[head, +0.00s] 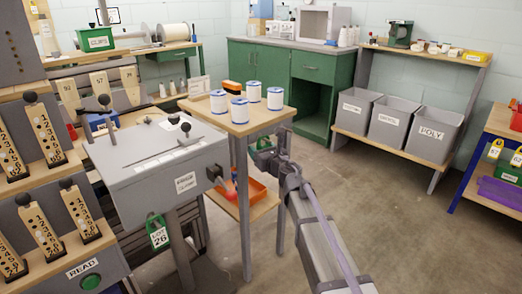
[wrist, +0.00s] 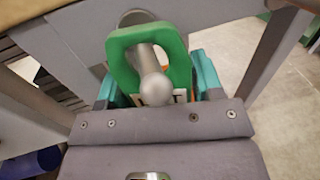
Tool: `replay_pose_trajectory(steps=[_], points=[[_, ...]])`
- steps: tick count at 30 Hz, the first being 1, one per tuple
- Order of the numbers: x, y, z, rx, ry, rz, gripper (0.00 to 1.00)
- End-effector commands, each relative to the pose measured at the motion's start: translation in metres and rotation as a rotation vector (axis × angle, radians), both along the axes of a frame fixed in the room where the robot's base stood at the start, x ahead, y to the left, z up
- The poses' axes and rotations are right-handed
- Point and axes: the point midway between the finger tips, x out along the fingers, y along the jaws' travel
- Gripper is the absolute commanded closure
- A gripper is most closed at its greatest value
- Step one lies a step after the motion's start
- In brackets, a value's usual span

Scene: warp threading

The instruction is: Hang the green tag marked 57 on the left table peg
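In the wrist view a green tag (wrist: 180,62) has its opening around a grey ball-ended peg (wrist: 155,88). Its white label shows only a sliver, so its number is hidden. The teal fingers of my gripper (wrist: 155,82) lie close along both sides of the tag. Whether they press on it is unclear. In the head view my gripper (head: 263,152) is low beside the right side of the small spool table (head: 240,124), with a small patch of green there.
A green tag marked 26 (head: 157,232) hangs below the grey box (head: 150,170) at left. Several blue-and-white spools stand on the small table. An orange tray (head: 262,197) sits on its lower shelf. Grey bins (head: 405,125) stand at the back right. The right floor is open.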

Motion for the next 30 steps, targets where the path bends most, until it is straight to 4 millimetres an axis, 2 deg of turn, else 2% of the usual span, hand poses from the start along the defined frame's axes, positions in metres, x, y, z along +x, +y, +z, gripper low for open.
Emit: replay_pose_trajectory(steps=[1,6,14,17,20,27,30], points=[[0.000,0.000,0.000,0.000,0.000,0.000,0.35],[0.000,0.000,0.000,0.000,0.000,0.000,0.18],[-0.001,0.000,0.000,0.000,0.000,0.001,0.18],[-0.007,-0.004,0.000,0.000,0.000,0.000,0.18],[-0.021,-0.014,0.000,0.000,0.000,-0.001,0.18],[-0.072,-0.048,0.000,0.000,0.000,-0.003,0.18],[-0.086,-0.057,0.000,0.000,0.000,-0.002,0.18]])
